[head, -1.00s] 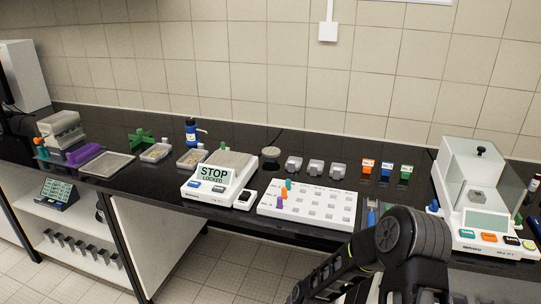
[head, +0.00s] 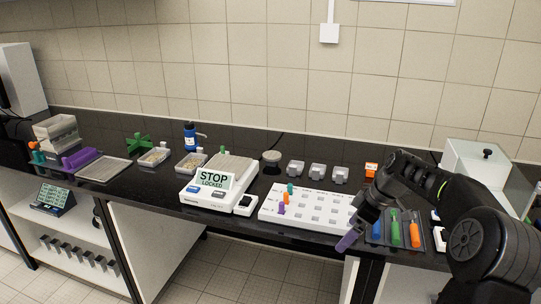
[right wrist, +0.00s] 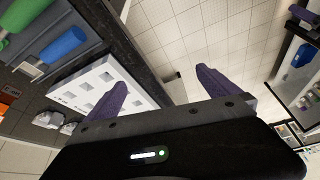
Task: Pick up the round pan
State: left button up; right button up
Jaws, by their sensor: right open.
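A small round grey pan (head: 271,157) sits on the black bench towards the back, right of the shaker with the STOP LOCKED display. My right gripper (head: 348,240) is at the front edge of the bench, right of and nearer than the pan, well apart from it. In the right wrist view its two purple fingers (right wrist: 165,88) are spread open with nothing between them. The pan cannot be made out in the right wrist view. My left gripper is out of view.
A white perforated rack (head: 310,210) with a few coloured pieces lies between my right gripper and the pan. The shaker (head: 190,196) stands left. Several grey blocks (head: 317,171) stand right of the pan. Coloured-handled tools (head: 414,235) lie near my right arm.

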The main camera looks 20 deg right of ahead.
aim_at(272, 157)
jog(key=i, duration=1.85)
